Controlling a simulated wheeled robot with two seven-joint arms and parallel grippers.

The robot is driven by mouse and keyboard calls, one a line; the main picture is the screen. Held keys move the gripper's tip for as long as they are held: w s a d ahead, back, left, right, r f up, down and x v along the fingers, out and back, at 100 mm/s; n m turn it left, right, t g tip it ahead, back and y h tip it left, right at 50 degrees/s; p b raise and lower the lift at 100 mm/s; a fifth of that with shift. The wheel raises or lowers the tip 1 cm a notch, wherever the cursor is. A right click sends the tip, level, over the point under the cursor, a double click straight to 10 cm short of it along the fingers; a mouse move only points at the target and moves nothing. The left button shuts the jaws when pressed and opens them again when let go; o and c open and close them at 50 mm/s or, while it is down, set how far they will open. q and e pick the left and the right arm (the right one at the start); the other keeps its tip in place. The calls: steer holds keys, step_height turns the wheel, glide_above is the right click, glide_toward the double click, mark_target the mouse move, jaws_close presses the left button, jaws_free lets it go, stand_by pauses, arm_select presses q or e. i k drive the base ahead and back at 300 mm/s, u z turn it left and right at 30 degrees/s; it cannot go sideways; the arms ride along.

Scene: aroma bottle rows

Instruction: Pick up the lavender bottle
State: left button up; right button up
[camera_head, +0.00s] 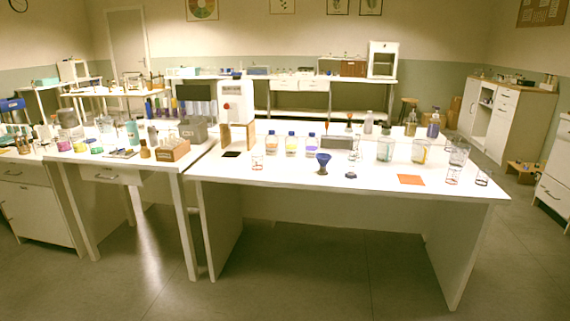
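A row of small clear bottles with blue caps stands upright on the white table (270,178), left of its middle. The right one, with lavender-blue contents, looks like the lavender bottle (310,148). Beside it stand a bottle with yellowish contents (291,147) and one with pale orange-yellow contents (271,146). The bottles stand apart from each other. Neither of my grippers is in view, and nothing touches the bottles.
A dark blue funnel-shaped cup (323,162) stands in front of the lavender bottle. A grey box (337,142) is behind it to the right. An orange sheet (411,180) and glass beakers (458,155) are farther right. The table's front edge is mostly clear.

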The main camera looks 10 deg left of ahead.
mark_target(311, 144)
steer(key=u, duration=0.9)
steer(key=i, duration=1.6)
steer(key=z, duration=0.85)
steer(key=i, duration=0.8)
steer(key=z, duration=0.05)
